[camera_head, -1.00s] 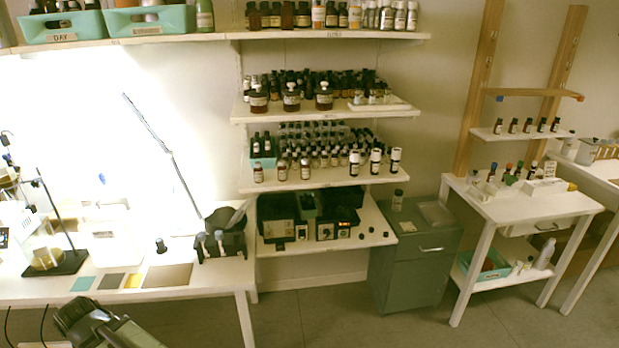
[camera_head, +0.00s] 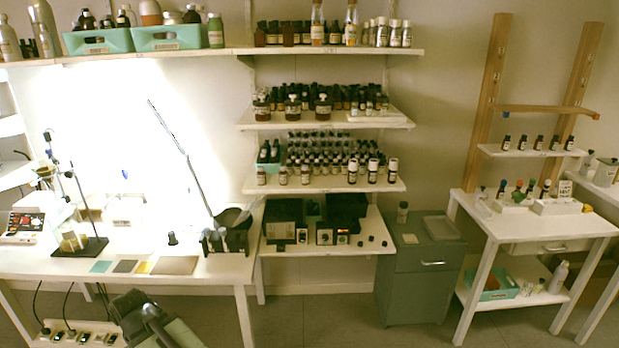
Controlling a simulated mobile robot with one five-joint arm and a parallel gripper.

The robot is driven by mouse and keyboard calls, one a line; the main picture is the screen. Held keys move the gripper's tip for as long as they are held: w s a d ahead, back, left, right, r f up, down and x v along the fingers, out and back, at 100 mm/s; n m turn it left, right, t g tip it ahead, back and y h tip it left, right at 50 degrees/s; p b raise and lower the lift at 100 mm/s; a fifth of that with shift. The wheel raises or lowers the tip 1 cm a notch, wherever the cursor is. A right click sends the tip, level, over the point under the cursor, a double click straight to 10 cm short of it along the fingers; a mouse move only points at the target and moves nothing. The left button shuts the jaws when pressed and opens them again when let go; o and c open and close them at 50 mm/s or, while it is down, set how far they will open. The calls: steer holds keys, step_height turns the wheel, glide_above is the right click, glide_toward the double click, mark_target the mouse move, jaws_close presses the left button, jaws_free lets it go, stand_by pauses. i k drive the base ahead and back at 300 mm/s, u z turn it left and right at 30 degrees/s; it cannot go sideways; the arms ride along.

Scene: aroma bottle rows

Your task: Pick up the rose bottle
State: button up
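Many small brown bottles with pale labels stand in rows, and the lettering is too small to tell which is the rose bottle. Rows stand on the central shelves, such as the front bottles (camera_head: 304,175) of the third shelf and the larger brown bottles (camera_head: 293,108) above them. A row of several dark bottles (camera_head: 539,143) stands on the small right rack shelf. The end of my arm, my gripper (camera_head: 150,318), shows dark and green at the bottom left, far from all the bottles. Its fingers cannot be made out. I see nothing held.
A white bench (camera_head: 215,265) at left carries lab stands, colored mats and a thin lamp arm. A grey-green cabinet (camera_head: 420,285) stands between the shelves and a white table (camera_head: 520,228) at right. Open floor (camera_head: 330,325) lies in front. A power strip (camera_head: 80,335) lies at lower left.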

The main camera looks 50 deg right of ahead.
mark_target(304, 172)
steer(key=z, duration=0.05)
steer(key=i, duration=0.85)
steer(key=u, duration=0.05)
